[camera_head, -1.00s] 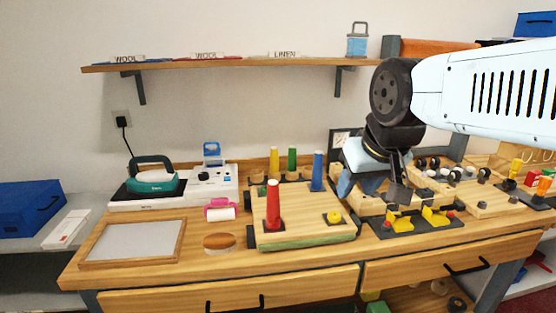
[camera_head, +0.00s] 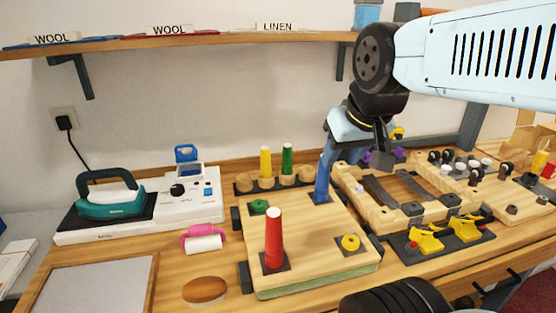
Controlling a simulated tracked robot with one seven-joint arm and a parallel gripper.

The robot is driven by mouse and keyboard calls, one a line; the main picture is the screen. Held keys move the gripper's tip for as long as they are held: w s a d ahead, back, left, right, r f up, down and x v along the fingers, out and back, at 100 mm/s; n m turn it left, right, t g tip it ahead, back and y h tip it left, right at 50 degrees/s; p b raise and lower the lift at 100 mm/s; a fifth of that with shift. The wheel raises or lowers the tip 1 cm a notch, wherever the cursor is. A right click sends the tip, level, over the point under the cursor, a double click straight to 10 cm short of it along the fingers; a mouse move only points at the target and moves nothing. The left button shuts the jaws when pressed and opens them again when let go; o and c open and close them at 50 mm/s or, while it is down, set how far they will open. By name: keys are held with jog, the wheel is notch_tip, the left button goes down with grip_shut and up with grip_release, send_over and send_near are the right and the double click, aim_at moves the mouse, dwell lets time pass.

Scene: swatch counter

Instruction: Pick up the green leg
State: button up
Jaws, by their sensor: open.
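The green leg (camera_head: 287,161) stands upright in a dark rack (camera_head: 243,186) behind the wooden board (camera_head: 305,228), just right of the yellow leg (camera_head: 265,162). A red leg (camera_head: 274,238) stands at the board's front left, and a blue leg (camera_head: 322,182) at its back right. A green piece (camera_head: 259,207) and a yellow piece (camera_head: 351,243) sit low at the board's other corners. My gripper (camera_head: 357,160) is open, to the right of the green leg and apart from it. It points downward, with one finger close to the blue leg in the picture; contact cannot be told.
An iron (camera_head: 110,205) and a white station (camera_head: 190,208) stand left of the rack. A wooden frame (camera_head: 405,213) with yellow clamps (camera_head: 425,240) in front lies to the right. A shelf (camera_head: 180,42) with fabric swatches runs above.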

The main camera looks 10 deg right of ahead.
jog(key=shift+o, duration=1.3)
jog(key=shift+w, duration=0.15)
jog(key=shift+o, duration=0.7)
jog(key=shift+w+r, duration=0.15)
jog(key=shift+w, duration=0.2)
jog(key=shift+o, duration=0.4)
jog(key=w, duration=1.4)
jog(key=shift+w+g, duration=0.2)
jog(key=shift+g, duration=0.1)
send_near(287, 153)
jog(key=shift+w+d+r+x, duration=0.1)
jog(key=shift+w+x, duration=0.05)
jog(key=shift+x, duration=1.75)
jog(key=shift+w+d+r+x, duration=0.1)
jog(key=shift+w+x, duration=0.1)
jog(key=shift+x, duration=1.7)
jog(key=shift+w+d+r+x, duration=0.1)
jog(key=shift+w+x, duration=0.05)
jog(key=shift+x, duration=1.75)
